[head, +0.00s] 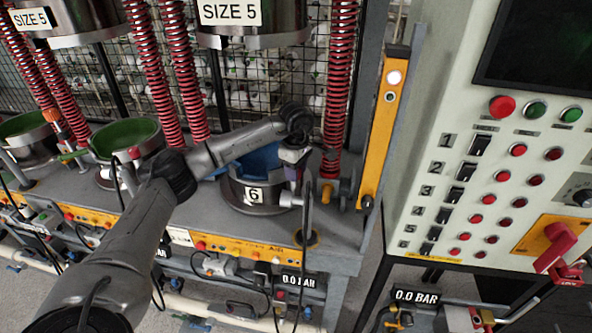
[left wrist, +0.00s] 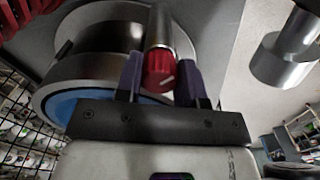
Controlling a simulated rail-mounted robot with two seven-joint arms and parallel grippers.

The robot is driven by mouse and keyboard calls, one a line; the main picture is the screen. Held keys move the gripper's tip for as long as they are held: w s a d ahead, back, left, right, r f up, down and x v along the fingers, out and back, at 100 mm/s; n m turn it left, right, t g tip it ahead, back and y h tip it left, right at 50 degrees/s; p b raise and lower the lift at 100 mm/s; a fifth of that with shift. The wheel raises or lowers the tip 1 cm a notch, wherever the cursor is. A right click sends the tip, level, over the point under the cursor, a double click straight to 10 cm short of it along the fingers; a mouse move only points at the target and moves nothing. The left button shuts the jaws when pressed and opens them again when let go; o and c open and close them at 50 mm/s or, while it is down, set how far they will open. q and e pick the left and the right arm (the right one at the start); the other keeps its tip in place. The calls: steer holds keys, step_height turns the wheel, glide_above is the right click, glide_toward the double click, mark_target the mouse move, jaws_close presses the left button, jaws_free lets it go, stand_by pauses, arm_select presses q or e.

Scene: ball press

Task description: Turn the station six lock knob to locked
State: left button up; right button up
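Station six is the round metal pot labelled 6 (head: 253,207), with a blue inside, on the grey bench. My left gripper (head: 294,175) is at its right side, pointing down. In the left wrist view a red knob (left wrist: 158,72) with a white pointer line sits on a metal stem, between the two purple fingers of my left gripper (left wrist: 160,80). One finger is on each side of the knob, close to it. Whether they press on it cannot be told. In the head view the knob is hidden behind the gripper. My right gripper is not in view.
Red springs (head: 339,80) and a yellow post (head: 384,125) stand behind and right of station six. A control cabinet (head: 440,95) with switches and red buttons fills the right. Pots with green insides (head: 125,139) stand left on the bench.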

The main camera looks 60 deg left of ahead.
arm_select(q)
steer(key=c, duration=0.4)
steer(key=shift+o, duration=0.2)
steer(key=shift+r+m+p, duration=0.2)
steer(key=shift+m+p, duration=0.4)
steer(key=shift+p, duration=0.2)
steer(key=shift+m+p, duration=0.6)
steer(key=shift+m, duration=0.1)
steer(key=shift+m+p, duration=0.75)
steer(key=shift+m, duration=0.75)
steer(key=shift+f, duration=0.1)
steer(key=o, duration=0.9)
